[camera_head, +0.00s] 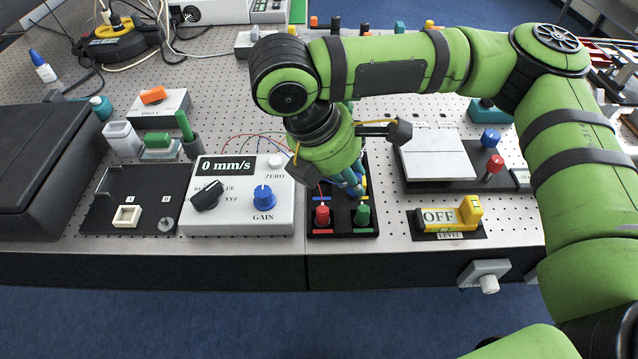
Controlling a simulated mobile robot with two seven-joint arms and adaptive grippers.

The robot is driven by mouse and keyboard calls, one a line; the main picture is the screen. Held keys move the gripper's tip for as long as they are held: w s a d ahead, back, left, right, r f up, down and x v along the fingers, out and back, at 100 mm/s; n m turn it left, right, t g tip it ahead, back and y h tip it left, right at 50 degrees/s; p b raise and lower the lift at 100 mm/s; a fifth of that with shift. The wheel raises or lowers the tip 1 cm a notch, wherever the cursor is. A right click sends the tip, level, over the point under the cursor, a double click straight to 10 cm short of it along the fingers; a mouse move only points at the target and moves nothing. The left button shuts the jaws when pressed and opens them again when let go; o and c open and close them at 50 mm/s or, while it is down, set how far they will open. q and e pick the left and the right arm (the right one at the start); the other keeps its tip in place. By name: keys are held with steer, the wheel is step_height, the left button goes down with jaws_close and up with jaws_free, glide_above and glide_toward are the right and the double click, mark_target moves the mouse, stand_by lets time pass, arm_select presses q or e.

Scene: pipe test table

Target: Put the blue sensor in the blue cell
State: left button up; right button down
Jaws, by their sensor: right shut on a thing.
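The black sensor tray (343,236) stands near the table's front edge, right of the white gain box. A red sensor (322,215) and a green sensor (362,215) stand upright in its front cells. The rear cells, with hints of blue and yellow, are mostly covered by my right gripper (352,186). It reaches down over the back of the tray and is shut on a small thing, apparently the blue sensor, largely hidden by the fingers. I cannot tell whether that thing touches its cell. My left gripper is out of view.
The white box (238,222) with dark and blue knobs stands close on the left. Thin wires run behind the tray. The black box (40,165) fills the far left.

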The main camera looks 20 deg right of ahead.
steer(key=w+f, duration=0.1)
steer(key=w, duration=0.2)
steer(key=w+a+f+p, duration=0.1)
steer(key=w+f, duration=0.1)
steer(key=w, duration=0.1)
steer(key=w+a+f, duration=0.1)
steer(key=w+f, duration=0.1)
steer(key=w, duration=0.1)
steer(key=shift+w+a+f, duration=0.1)
steer(key=shift+a+f, duration=0.15)
step_height(320, 180, down, 4)
steer(key=shift+w+r+p, duration=0.1)
steer(key=shift+r+p, duration=0.05)
steer(key=shift+p, duration=0.7)
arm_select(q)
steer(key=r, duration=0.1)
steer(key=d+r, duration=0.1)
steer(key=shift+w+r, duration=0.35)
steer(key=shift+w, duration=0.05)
arm_select(e)
steer(key=shift+f, duration=0.3)
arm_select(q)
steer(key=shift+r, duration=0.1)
arm_select(e)
steer(key=shift+f, duration=0.1)
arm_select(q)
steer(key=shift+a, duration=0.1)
arm_select(e)
steer(key=c, duration=1.3)
jaws_free()
